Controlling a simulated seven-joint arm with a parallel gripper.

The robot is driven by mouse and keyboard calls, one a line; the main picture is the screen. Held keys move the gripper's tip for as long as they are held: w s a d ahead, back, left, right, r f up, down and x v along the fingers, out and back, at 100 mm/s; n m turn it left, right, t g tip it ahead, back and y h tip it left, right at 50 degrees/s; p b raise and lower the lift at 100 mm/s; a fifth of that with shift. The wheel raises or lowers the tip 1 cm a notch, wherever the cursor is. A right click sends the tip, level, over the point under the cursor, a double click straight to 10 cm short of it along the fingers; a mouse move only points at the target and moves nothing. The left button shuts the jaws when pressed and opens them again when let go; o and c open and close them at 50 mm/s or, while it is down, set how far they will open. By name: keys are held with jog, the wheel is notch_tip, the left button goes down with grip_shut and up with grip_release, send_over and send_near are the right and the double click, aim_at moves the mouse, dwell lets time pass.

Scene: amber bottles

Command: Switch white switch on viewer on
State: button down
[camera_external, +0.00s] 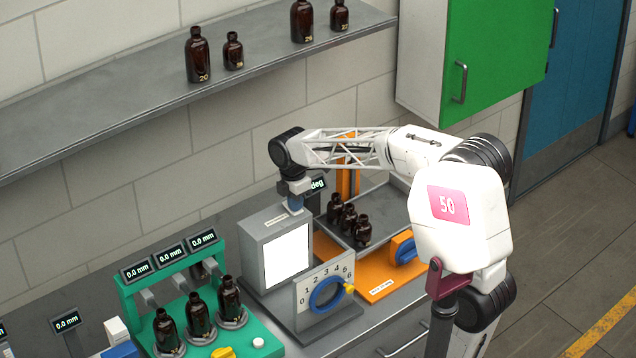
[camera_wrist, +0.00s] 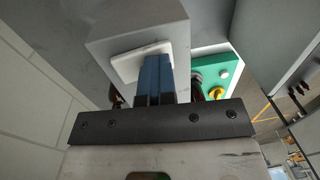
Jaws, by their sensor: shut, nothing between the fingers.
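The viewer (camera_external: 262,240) is a grey box with a bright white front panel (camera_external: 287,257). In the wrist view its grey body (camera_wrist: 115,38) fills the upper middle. The white switch (camera_wrist: 128,67) shows there as a tilted white plate on the box's top. My gripper (camera_external: 295,207) points down at the top of the viewer, with its blue fingers together and empty. In the wrist view the fingertips (camera_wrist: 155,58) overlap the white switch and appear to touch or press it. They hide part of it.
A green stand (camera_external: 262,335) with several amber bottles and displays is left of the viewer. A dial panel (camera_external: 325,293) with a blue ring stands in front. An orange station (camera_external: 375,270) with a grey tray of bottles is at right. A shelf (camera_external: 130,105) runs above.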

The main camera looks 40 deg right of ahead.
jog(key=shift+s+f+t, duration=0.3)
jog(key=shift+f+t, duration=0.25)
jog(key=shift+t, duration=0.25)
jog(key=shift+s+f, duration=0.2)
jog(key=shift+f, duration=0.2)
jog(key=shift+w, duration=0.25)
jog(key=shift+w+r, duration=0.2)
jog(key=shift+w, duration=0.4)
jog(key=shift+r, duration=0.1)
notch_tip(320, 180, up, 15)
jog(key=s, duration=0.1)
dwell(0.4)
jog(key=shift+s+r, duration=0.1)
